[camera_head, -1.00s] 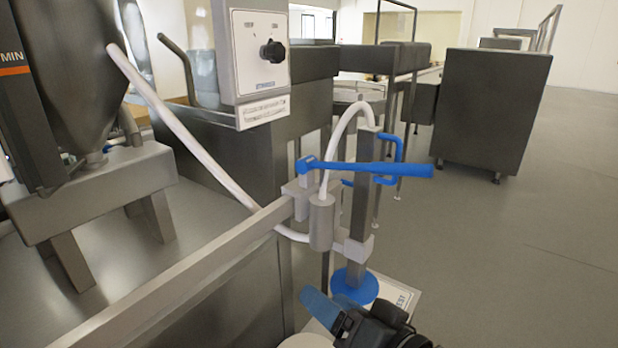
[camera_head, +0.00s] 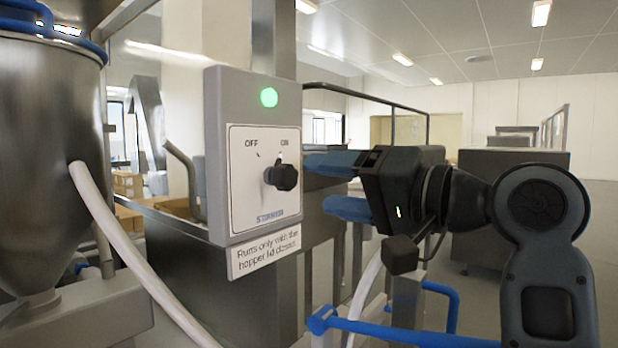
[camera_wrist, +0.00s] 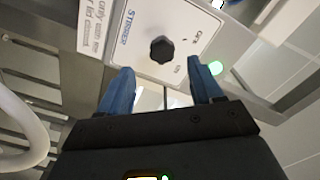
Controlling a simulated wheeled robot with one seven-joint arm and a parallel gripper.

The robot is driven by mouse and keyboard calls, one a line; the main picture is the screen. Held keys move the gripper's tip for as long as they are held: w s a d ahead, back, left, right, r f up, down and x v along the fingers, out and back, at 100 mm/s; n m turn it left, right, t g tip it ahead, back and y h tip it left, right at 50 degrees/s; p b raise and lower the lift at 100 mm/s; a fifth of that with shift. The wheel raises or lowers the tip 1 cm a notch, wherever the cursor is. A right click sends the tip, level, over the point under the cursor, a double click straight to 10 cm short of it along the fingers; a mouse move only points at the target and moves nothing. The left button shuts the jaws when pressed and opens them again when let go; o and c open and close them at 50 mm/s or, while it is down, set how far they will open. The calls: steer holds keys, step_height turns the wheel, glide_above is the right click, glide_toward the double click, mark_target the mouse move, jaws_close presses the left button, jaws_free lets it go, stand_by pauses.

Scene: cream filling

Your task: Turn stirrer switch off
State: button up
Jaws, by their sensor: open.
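The stirrer switch is a black knob (camera_head: 281,177) on a white plate marked OFF and ON, on a grey control box (camera_head: 215,150). The knob's pointer appears turned toward ON, and a green lamp (camera_head: 268,97) above it is lit. My gripper (camera_head: 336,186) is open, its blue fingers pointing left at the knob from the right, a short gap away. In the wrist view the knob (camera_wrist: 162,50) lies ahead of and between the two blue fingertips (camera_wrist: 164,82), and nothing is held.
A label (camera_head: 264,255) under the box says it runs only with the hopper lid closed. A metal hopper (camera_head: 45,160) with a white hose (camera_head: 130,250) stands at left. A blue handle bar (camera_head: 400,335) is below my gripper. Dark cabinets stand behind at right.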

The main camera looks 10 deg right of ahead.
mark_target(291, 179)
steer(key=p+x, duration=0.1)
steer(key=x, duration=0.7)
steer(key=shift+d+r, duration=0.15)
steer(key=c, duration=1.1)
